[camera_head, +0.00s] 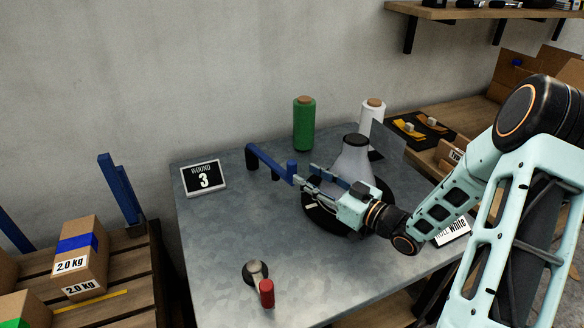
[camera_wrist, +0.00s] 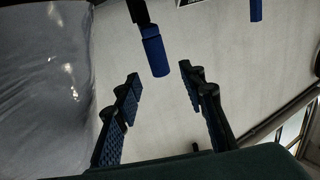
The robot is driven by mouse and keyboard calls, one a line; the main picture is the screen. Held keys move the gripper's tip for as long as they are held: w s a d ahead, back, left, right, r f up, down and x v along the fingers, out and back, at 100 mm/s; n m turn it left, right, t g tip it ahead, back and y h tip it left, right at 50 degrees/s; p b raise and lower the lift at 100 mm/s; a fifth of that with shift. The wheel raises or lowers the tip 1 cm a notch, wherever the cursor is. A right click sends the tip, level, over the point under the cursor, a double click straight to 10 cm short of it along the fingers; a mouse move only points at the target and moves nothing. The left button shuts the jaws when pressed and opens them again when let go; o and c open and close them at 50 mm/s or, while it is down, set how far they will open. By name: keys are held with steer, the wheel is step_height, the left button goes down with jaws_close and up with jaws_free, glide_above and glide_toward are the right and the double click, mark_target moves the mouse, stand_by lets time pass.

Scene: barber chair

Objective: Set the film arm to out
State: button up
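In the wrist view a blue cylinder (camera_wrist: 154,56) on a dark stem, apparently that knob, hangs just ahead of my fingertips, nearer the left finger. My gripper (camera_head: 307,175) is open and level beside the knob. In the wrist view the fingers (camera_wrist: 161,76) are well apart with nothing clasped. No contact with the knob can be made out.
Green (camera_head: 304,125) and white (camera_head: 371,120) spools stand behind. A "WOUND 3" sign (camera_head: 204,178) and a red-handled crank (camera_head: 266,292) are left and front.

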mark_target(296, 169)
steer(key=x, duration=0.7)
steer(key=shift+f, duration=0.1)
steer(key=shift+d, duration=0.1)
jaws_close()
